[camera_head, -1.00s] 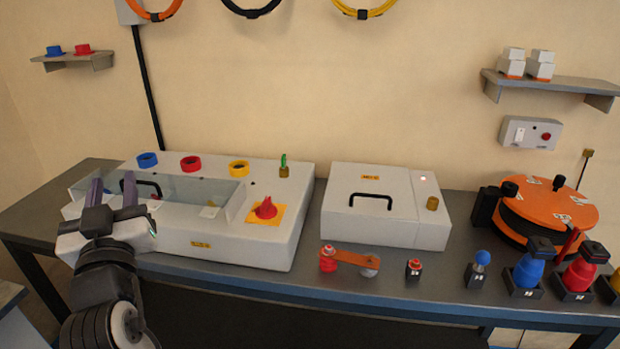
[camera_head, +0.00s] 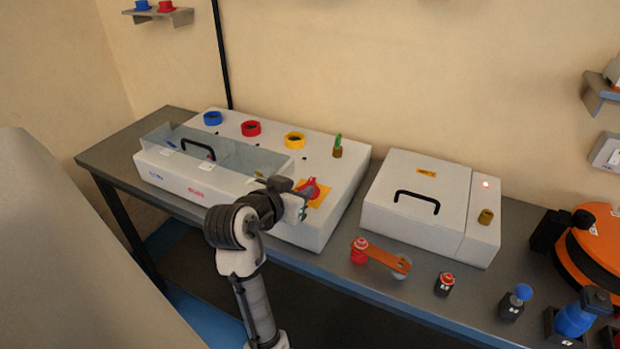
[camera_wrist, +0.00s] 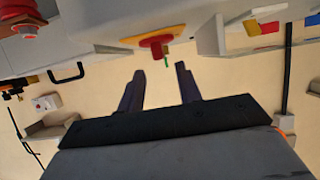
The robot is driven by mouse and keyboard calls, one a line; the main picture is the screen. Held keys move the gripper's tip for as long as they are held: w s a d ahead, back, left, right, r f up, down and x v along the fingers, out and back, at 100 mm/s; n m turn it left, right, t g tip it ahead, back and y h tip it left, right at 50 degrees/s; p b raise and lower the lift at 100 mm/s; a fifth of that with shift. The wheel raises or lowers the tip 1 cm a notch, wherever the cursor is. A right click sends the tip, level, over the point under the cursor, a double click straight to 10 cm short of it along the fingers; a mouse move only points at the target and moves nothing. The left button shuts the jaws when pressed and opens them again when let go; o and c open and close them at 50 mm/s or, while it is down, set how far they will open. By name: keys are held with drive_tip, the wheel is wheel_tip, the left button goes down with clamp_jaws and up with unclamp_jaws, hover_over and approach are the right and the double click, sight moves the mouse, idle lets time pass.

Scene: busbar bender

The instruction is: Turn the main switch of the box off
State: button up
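The main switch is a red rotary knob (camera_head: 310,187) on a yellow square plate (camera_head: 319,199), on the front right of the big white box (camera_head: 336,215). My gripper (camera_head: 296,192) is at the box's front edge, close to the knob and partly covering the plate. In the wrist view the two dark fingers of my gripper (camera_wrist: 160,80) are apart with nothing between them. The red knob (camera_wrist: 156,42) lies beyond the fingertips, roughly in line with the gap. A space shows between knob and fingers there.
A smaller white box (camera_head: 420,213) with a black handle stands to the right. A clear cover (camera_head: 215,153) with a black handle is on the big box's left. A green-topped post (camera_head: 337,147) stands behind the knob.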

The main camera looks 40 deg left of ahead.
sight(308, 183)
drive_tip(key=p+x, duration=0.1)
drive_tip(key=x, duration=0.5)
drive_tip(key=shift+w+a, duration=0.1)
drive_tip(key=shift+w, duration=0.15)
clamp_jaws()
